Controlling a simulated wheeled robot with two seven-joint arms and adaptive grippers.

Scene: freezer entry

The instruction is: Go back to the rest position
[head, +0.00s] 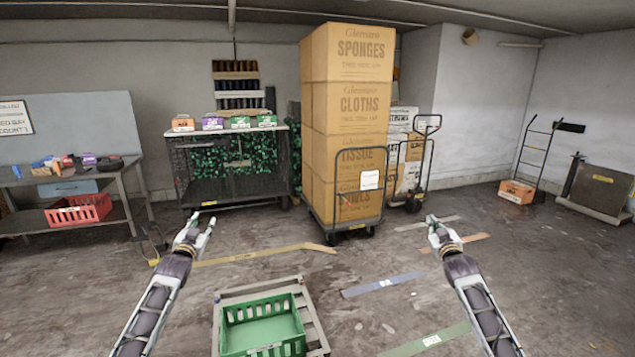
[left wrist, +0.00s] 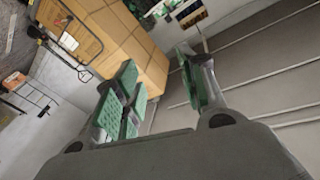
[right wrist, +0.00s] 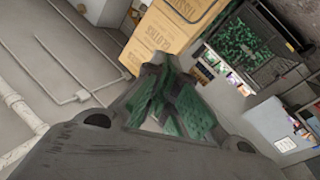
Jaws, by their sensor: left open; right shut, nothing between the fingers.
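My left gripper (head: 203,223) is raised in the left half of the head view, in front of the dark cage cart. In the left wrist view its green-padded fingers (left wrist: 160,95) stand apart with nothing between them. My right gripper (head: 434,222) is raised in the right half of the head view, at about the same height. In the right wrist view its green-padded fingers (right wrist: 172,100) are closed together and hold nothing. Both grippers are clear of the objects around them.
A green crate (head: 262,335) sits on a pallet (head: 222,300) on the floor between my arms. A trolley (head: 325,222) with tall stacked boxes (head: 345,115) stands ahead. A cage cart (head: 228,170) is left of it. A bench (head: 135,185) with a red crate (head: 80,208) stands far left.

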